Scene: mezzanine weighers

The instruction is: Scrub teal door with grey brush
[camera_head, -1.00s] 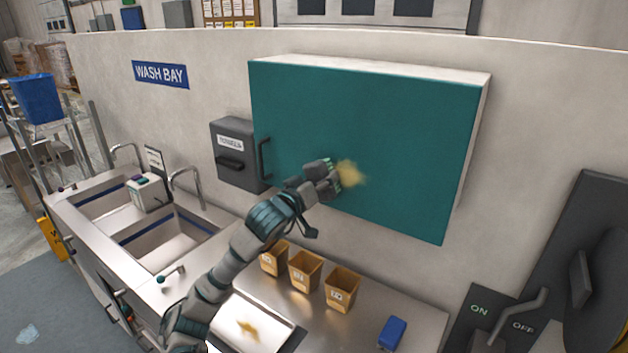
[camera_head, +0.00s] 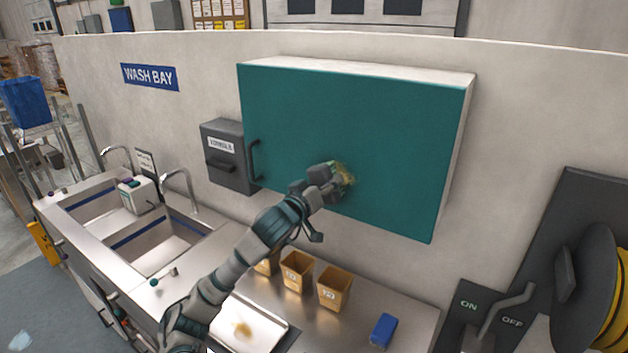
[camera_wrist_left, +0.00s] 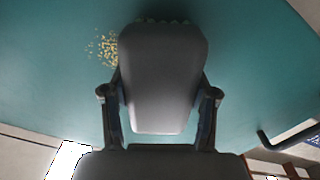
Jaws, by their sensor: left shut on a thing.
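The teal door (camera_head: 370,120) is a wide, shut cabinet front on the wall, with a dark handle (camera_head: 254,160) at its left edge. My left gripper (camera_head: 318,187) is in front of the door's lower middle. It is shut on the grey brush (camera_head: 324,173), whose head is at the door's surface. A yellowish speckled smear (camera_head: 346,180) shows on the door right by the brush. In the left wrist view the broad grey brush (camera_wrist_left: 163,80) hides part of the door, and pale yellow specks (camera_wrist_left: 105,48) lie to its upper left. My right gripper is out of view.
Below stand tan bins (camera_head: 334,288), a blue block (camera_head: 383,330) and a tray (camera_head: 250,318) with a brown stain on the steel counter (camera_head: 385,300). A grey box (camera_head: 228,172) hangs left of the door. Sinks are at left, a hose reel at right.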

